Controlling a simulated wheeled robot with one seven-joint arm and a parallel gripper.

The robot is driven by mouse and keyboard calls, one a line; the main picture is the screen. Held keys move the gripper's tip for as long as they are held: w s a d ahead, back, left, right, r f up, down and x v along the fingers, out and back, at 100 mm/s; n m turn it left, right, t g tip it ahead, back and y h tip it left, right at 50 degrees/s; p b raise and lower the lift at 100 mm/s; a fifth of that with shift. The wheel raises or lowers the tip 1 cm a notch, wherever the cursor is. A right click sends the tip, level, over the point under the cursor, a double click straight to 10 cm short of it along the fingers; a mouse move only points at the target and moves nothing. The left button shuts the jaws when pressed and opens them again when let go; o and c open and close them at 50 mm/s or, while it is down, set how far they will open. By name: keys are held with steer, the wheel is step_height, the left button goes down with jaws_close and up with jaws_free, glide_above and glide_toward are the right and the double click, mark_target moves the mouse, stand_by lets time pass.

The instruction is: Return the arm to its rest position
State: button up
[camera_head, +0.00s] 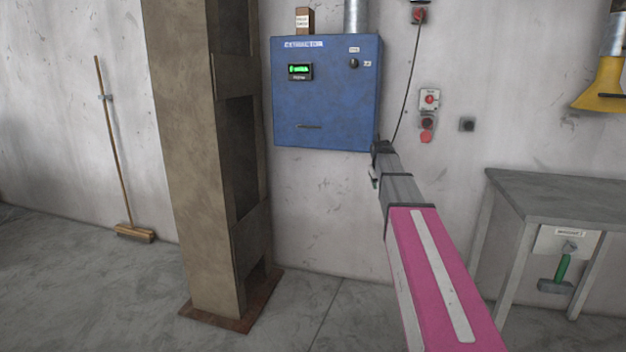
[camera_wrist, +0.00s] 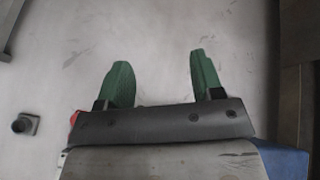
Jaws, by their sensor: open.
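My arm reaches forward in the head view, its pink link low in the picture and its grey end near the lower right corner of a blue extractor cabinet (camera_head: 325,100) on the wall. My gripper (camera_head: 377,165) is small there and partly hidden by the arm. In the wrist view my gripper (camera_wrist: 157,80) shows two green fingers spread well apart, with nothing between them. Bare pale wall lies beyond the fingertips. A bit of blue shows at the lower right of the wrist view.
A brown steel column (camera_head: 195,150) stands left of the cabinet. A grey table (camera_head: 560,195) with a green-handled hammer (camera_head: 560,275) is at right. A broom (camera_head: 115,150) leans at left. Floor between column and table is clear.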

steer(key=s+a+f+m+g+y, duration=0.1)
steer(key=s+a+f, duration=0.3)
steer(key=s+f, duration=1.1)
steer(key=s+a+f+m+g+y, duration=0.1)
steer(key=s+a+f+g, duration=0.3)
steer(key=s+f, duration=1.1)
steer(key=s, duration=0.5)
steer(key=shift+s+a+f+g, duration=0.3)
steer(key=shift+s+a, duration=0.1)
